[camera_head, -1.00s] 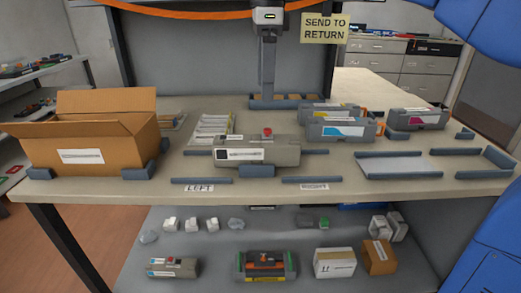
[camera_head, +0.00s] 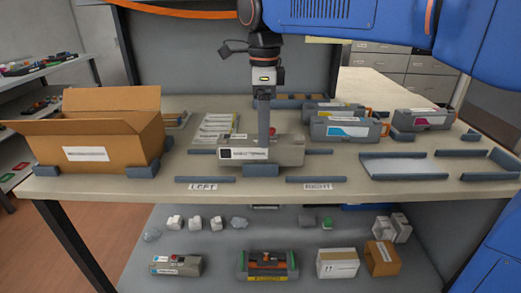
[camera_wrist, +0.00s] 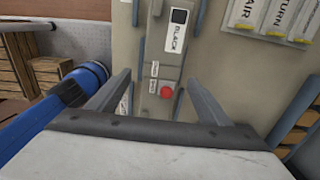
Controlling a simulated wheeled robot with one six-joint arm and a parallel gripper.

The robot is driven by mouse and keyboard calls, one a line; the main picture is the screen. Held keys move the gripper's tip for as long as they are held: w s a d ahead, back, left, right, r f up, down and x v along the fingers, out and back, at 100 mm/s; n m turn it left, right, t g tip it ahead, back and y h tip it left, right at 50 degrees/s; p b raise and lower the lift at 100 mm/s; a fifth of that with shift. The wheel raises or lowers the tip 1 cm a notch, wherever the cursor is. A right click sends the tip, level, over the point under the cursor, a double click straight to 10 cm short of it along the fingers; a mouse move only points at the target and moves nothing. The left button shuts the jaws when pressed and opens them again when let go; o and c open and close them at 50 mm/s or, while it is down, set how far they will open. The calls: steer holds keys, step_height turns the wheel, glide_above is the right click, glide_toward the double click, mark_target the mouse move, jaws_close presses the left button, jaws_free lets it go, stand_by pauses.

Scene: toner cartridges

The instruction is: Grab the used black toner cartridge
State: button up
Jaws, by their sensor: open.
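The used black toner cartridge (camera_head: 288,153) is a grey-beige block lying in a holder at the middle front of the table. In the wrist view it (camera_wrist: 172,58) shows a label reading BLACK and a red knob (camera_wrist: 166,91). My gripper (camera_head: 264,136) points straight down at the cartridge and hides part of its top. In the wrist view my gripper (camera_wrist: 158,76) is open, its two fingers apart on either side of the cartridge's line, with nothing held. The exact height of the fingertips over the cartridge is hard to tell.
An open cardboard box (camera_head: 96,150) stands at the left. Cartridges with cyan (camera_head: 346,131) and magenta (camera_head: 422,120) labels sit at the right back. LEFT and RIGHT labels mark the front edge.

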steer(key=shift+w+a+f, duration=0.1)
steer(key=shift+a+f, duration=0.1)
steer(key=shift+f, duration=1.15)
steer(key=shift+w+a+f, duration=0.1)
steer(key=shift+a+f, duration=0.05)
steer(key=shift+f, duration=1.2)
steer(key=c, duration=1.4)
